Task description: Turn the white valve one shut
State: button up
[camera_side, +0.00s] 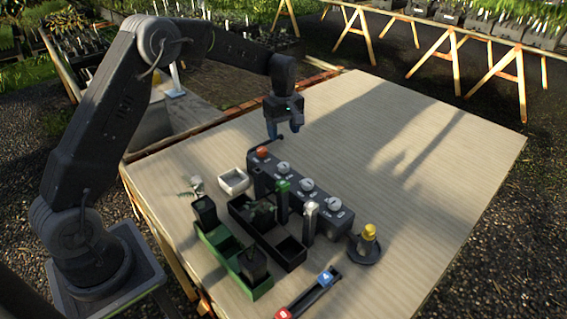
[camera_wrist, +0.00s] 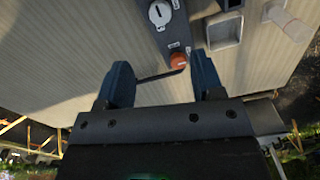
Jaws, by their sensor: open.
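A dark grey valve block (camera_side: 322,192) lies on the table in the side view, with three white knobs on its top: one nearest the orange knob (camera_side: 283,168), a middle one (camera_side: 307,185) and a far one (camera_side: 335,204). Their number labels are too small to read. An orange knob (camera_side: 262,153) sits at the block's end nearest my gripper. My gripper (camera_side: 284,137) is open and empty above that end. In the wrist view, the orange knob (camera_wrist: 179,61) and one white knob (camera_wrist: 159,14) show beyond my open fingers (camera_wrist: 160,75).
A white dish (camera_side: 233,181), black tray (camera_side: 267,232), green tray (camera_side: 222,246) with pots, and green-topped (camera_side: 283,200) and white-topped (camera_side: 310,220) posts crowd the block's near side. A yellow-topped piece (camera_side: 369,233) stands right. The table's far right is clear.

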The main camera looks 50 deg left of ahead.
aim_at(283, 164)
notch_tip(283, 164, down, 12)
jog(key=shift+f, duration=0.1)
jog(key=shift+c, duration=0.3)
jog(key=c, duration=0.9)
jog(key=shift+o, duration=0.2)
